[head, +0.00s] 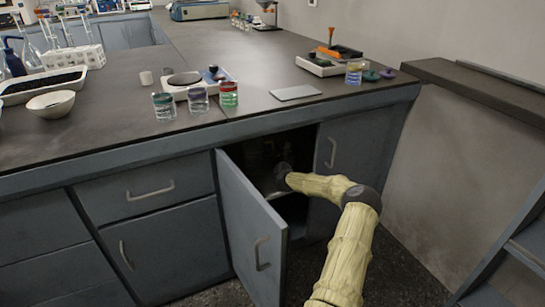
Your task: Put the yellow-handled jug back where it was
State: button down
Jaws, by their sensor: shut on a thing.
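My arm reaches into the open cabinet (289,204) under the counter. My gripper (276,168) is at its far end, inside the dark opening and just above a pale shelf. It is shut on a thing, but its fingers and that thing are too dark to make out. I cannot pick out the yellow-handled jug or any yellow handle in this view. Dim shapes stand in the shadow behind the gripper.
The left cabinet door (248,225) stands open towards me, left of my arm. The right door (362,160) is at the right of the opening. On the counter (330,112) stand several lidded jars (198,101), a scale (181,86) and a flat grey plate (296,93).

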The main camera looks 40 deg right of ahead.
jog(key=shift+w+d+f+b, duration=0.1)
jog(key=shift+w+f+b, duration=0.1)
jog(key=shift+f+b, duration=1.2)
jog(key=shift+f, duration=0.4)
jog(key=c, duration=1.5)
grip_release()
jog(key=shift+r+p, duration=0.2)
jog(key=shift+p, duration=0.2)
jog(key=p+v, duration=0.4)
jog(key=v, duration=0.8)
jog(key=shift+f, duration=0.1)
